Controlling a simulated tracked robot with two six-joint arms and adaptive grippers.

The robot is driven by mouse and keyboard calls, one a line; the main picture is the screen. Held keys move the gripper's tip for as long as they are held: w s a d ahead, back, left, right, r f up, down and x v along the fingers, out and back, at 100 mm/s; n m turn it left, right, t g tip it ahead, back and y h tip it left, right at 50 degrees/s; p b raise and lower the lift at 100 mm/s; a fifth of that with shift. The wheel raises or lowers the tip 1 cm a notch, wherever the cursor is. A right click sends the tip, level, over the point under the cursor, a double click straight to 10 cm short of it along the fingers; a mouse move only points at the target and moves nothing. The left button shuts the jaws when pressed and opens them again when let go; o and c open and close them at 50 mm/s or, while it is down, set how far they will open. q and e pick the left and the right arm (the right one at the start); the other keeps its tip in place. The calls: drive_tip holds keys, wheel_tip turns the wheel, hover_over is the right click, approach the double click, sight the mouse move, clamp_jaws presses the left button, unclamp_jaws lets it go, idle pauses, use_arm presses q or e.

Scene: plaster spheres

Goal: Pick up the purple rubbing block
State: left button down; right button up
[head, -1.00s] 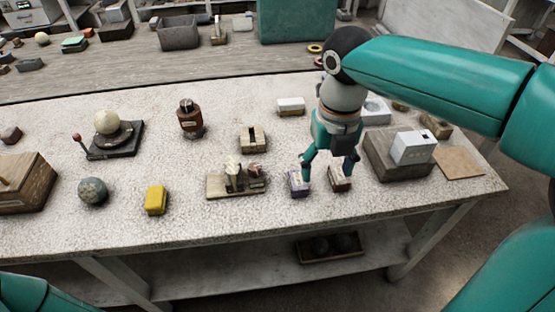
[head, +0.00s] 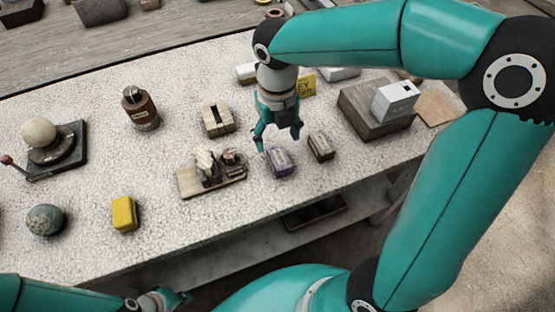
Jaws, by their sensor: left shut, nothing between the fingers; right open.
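The purple rubbing block (head: 281,164) lies on the speckled worktop near its front edge, with a pale label on top. My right gripper (head: 279,143) is open and points down just behind and above the block. Its fingers are spread to either side, and nothing is between them. I cannot tell whether a fingertip touches the block. My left gripper (head: 165,299) is at the bottom edge of the head view, in front of the table, shut and empty, partly cut off.
A dark brown block (head: 321,147) sits close to the right of the purple one. A wooden board with small fittings (head: 211,178) is close to the left. A yellow block (head: 124,214) lies further left. A grey slab (head: 362,122) bears a white box (head: 396,101).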

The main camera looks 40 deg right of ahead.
sight(279, 157)
drive_tip(key=f, duration=0.6)
drive_tip(key=shift+s+f, duration=0.2)
drive_tip(key=shift+s, duration=0.2)
drive_tip(key=shift+f, duration=0.55)
clamp_jaws()
drive_tip(key=shift+r, duration=0.1)
wheel_tip(279, 157, up, 20)
drive_tip(key=p, duration=0.2)
drive_tip(key=shift+w, duration=0.1)
drive_tip(key=c, duration=0.8)
unclamp_jaws()
drive_tip(key=c, duration=0.5)
